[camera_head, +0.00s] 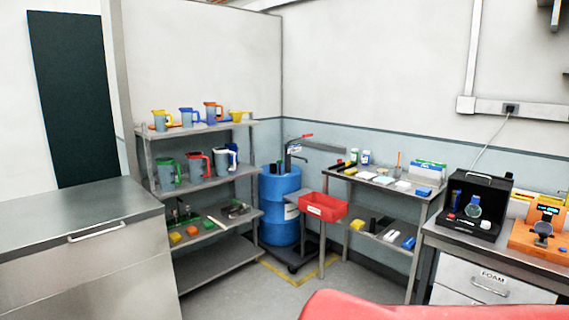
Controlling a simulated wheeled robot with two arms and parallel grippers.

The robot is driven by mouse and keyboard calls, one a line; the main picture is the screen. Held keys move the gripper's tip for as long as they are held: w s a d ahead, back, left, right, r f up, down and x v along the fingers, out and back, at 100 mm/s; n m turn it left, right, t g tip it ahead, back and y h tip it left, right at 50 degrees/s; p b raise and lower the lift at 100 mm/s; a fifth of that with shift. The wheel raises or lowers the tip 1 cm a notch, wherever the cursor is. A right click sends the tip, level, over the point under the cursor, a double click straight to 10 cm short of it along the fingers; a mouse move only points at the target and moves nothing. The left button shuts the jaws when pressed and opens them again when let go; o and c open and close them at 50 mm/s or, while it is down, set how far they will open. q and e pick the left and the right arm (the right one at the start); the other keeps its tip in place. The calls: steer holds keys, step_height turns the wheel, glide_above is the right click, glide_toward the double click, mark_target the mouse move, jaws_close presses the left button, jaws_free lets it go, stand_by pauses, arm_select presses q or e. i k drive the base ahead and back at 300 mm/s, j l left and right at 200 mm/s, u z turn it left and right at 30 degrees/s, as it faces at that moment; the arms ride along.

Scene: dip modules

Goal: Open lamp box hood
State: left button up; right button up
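A black box (484,183), which looks like the lamp box, stands on the grey workbench at the right. Its upper part has a small handle on top. Its front shows an open side, with a clear round bottle (473,207) and small red and white items at its lower front. I cannot tell where the hood ends and the base begins. Neither of my grippers is in view.
Left are a small shelf, a red bin (321,207), a blue drum (281,232) and a jug rack. A red rounded surface (390,307) fills the lower edge.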

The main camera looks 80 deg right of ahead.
mark_target(472, 178)
steer(key=z, duration=3.95)
steer(key=i+j, duration=0.2)
steer(key=i, duration=0.15)
steer(key=i+j, duration=0.15)
steer(key=i, duration=0.2)
steer(key=i+j, duration=0.2)
steer(key=i, duration=0.15)
steer(key=u, duration=0.05)
